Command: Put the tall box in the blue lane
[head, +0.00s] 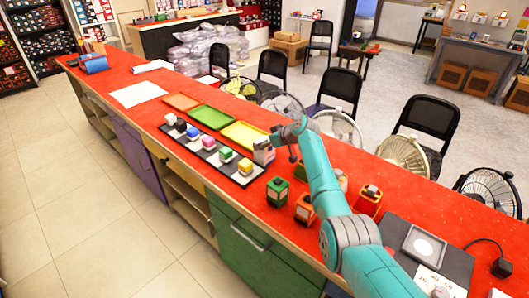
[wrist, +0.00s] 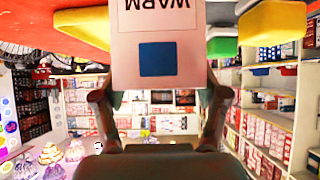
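The tall box (head: 264,152) is pale, close to the near end of the yellow tray. In the wrist view the box (wrist: 158,25) shows "WARM" upside down and a dark blue square. My gripper (head: 275,136) reaches it from the right; in the wrist view its fingers (wrist: 160,92) sit at both sides of the box's end and appear shut on it. Whether the box touches the counter is unclear. A black board (head: 259,170) carries a row of small blocks with coloured parts, including a blue one (head: 193,133). No lane is plainly blue; the far lanes are hard to make out.
Orange (head: 181,102), green (head: 212,117) and yellow (head: 244,135) trays lie behind the board on the red counter (head: 140,77). Fans and chairs line the far side.

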